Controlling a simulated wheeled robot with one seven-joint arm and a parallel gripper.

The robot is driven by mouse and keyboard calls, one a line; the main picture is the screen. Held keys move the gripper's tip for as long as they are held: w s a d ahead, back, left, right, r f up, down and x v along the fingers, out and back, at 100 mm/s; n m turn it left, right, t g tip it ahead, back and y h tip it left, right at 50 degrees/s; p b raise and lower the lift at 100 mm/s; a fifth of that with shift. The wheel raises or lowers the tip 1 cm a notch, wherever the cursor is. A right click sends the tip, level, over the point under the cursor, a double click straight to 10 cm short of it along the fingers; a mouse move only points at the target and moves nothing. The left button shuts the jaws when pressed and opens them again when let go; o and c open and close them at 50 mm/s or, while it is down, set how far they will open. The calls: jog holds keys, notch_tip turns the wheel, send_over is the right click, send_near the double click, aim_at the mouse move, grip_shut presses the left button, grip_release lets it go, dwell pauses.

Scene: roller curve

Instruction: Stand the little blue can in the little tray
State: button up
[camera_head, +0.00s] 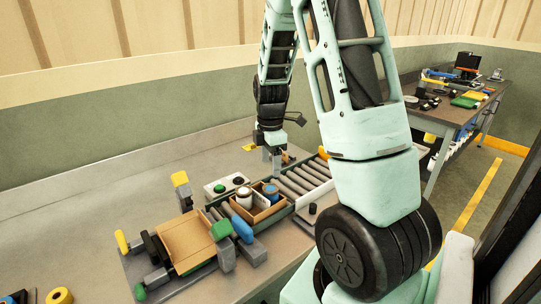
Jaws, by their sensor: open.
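A little blue can (270,194) with a pale top appears upright inside the right part of a little wooden tray (263,216). A white can (244,199) with a reddish-brown top stands at the tray's left. My gripper (277,170) points down, open, above and slightly behind the blue can, with a visible gap between them. Its fingertips are small and partly lost against the things behind. The bottom of the blue can is hidden by the tray's near wall.
Grey rollers (301,180) run up to the right of the tray. An open cardboard box (187,241) lies at the left among grey clamps with green, blue and yellow handles. A white button box (227,186) stands behind the tray. The left bench surface is mostly clear.

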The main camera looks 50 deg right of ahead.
jog(key=a+r+m, duration=0.1)
jog(key=a+r, duration=0.1)
jog(key=a, duration=1)
jog(key=a+r, duration=0.3)
jog(key=a, duration=0.8)
jog(key=s+a+m, duration=0.3)
jog(key=s+a, duration=1.4)
jog(key=shift+a+r+y, duration=0.2)
jog(key=shift+a+y, duration=0.1)
jog(key=shift+f+b, duration=0.45)
jog(key=shift+b, duration=0.05)
